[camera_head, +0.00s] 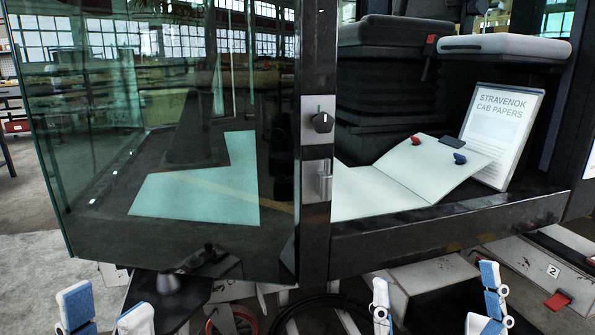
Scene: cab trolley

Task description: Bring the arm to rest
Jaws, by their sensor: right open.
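My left gripper (105,308) is at the bottom left edge of the head view. Its white fingers with blue pads stand apart with nothing between them. My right gripper (436,300) is at the bottom, right of centre. Its fingers are spread wide and empty, in front of the cab's step area. Both grippers are cut off by the lower edge, and neither visibly touches anything. The arms behind them are out of view.
A glass cab door (100,160) with a dark frame, knob (322,122) and latch plate (317,182) fills the left. Right of it are an open folder (410,170), a "Stravenok cab papers" board (500,130) and a seat (505,45). Steps (530,270) lie below.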

